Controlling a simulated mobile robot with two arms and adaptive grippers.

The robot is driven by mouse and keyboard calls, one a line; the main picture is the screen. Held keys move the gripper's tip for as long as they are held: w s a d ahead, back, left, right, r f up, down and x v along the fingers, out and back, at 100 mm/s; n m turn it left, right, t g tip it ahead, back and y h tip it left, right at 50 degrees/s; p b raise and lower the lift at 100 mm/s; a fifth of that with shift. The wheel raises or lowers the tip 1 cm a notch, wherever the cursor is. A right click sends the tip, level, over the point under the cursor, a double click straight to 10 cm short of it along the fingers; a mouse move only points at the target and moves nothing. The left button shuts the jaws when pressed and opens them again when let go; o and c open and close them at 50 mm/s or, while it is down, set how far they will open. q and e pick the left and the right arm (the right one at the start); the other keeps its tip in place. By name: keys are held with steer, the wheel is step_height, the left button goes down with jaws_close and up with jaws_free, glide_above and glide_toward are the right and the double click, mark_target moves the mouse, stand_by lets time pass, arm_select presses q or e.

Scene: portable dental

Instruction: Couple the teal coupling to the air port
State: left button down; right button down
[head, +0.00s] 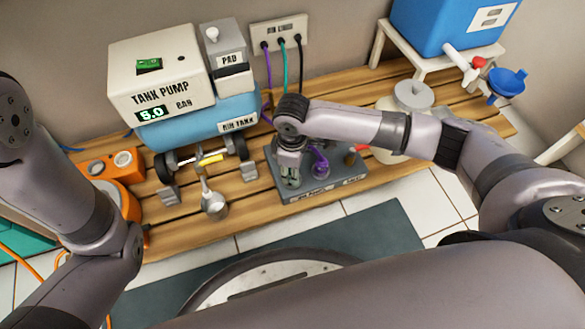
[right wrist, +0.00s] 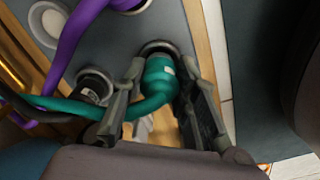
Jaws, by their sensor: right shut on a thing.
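The teal coupling (right wrist: 160,82) is between the two fingers of my right gripper (right wrist: 162,105), with its teal hose (right wrist: 70,106) bending away to the left. Its far end meets a round port (right wrist: 157,47) on the grey port block (right wrist: 112,48); I cannot tell whether it is fully seated. In the head view my right gripper (head: 290,178) points down over the left part of the block (head: 325,189) and hides the coupling. My left arm shows at the left, but its gripper is out of view.
A purple hose (head: 320,162) is at the block's middle and shows close beside the coupling in the right wrist view (right wrist: 68,40). A dark round fitting (right wrist: 96,86) is also near.

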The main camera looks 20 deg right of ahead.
steer(key=shift+f, duration=0.75)
steer(key=c, duration=1.2)
jaws_free()
steer(key=shift+r, duration=0.1)
step_height(320, 180, up, 12)
